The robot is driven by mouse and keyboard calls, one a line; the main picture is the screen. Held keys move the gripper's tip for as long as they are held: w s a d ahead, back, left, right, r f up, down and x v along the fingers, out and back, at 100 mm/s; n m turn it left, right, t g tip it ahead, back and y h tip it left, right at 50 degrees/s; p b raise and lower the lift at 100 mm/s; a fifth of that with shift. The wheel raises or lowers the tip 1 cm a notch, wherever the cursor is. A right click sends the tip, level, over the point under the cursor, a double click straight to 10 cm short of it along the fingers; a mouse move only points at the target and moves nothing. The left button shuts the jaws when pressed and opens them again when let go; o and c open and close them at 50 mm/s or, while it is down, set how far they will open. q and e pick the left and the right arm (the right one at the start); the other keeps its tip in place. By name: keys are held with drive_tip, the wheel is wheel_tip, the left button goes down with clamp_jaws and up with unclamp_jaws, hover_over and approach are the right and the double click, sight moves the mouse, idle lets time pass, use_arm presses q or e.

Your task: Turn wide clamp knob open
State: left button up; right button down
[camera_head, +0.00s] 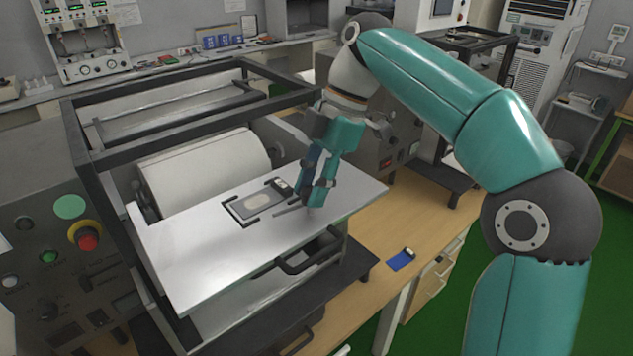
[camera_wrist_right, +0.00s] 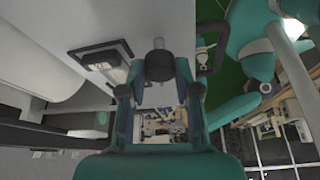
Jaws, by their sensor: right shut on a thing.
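My right gripper (camera_head: 312,194) is low over the front right part of a pale metal plate (camera_head: 200,262). In the right wrist view, a dark round knob (camera_wrist_right: 160,67) with a grey stem sits between the fingertips of this gripper (camera_wrist_right: 160,80), which is shut on it. In the head view the fingers and the wrist hide most of the knob. A short dark bar (camera_head: 288,211) shows just left of the fingertips. My left gripper is not in view.
A black-edged holder with a flat sample (camera_head: 257,201) lies on the plate left of the gripper; it also shows in the wrist view (camera_wrist_right: 103,64). A dark handle (camera_head: 310,258) sticks out at the plate's front. A dark frame (camera_head: 88,150) and white roller (camera_head: 205,165) stand behind.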

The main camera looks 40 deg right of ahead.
drive_tip(key=shift+w+n+g, duration=0.1)
drive_tip(key=shift+n+g, duration=0.3)
drive_tip(key=shift+n, duration=0.6)
drive_tip(key=c, duration=0.8)
unclamp_jaws()
drive_tip(key=shift+d, duration=0.1)
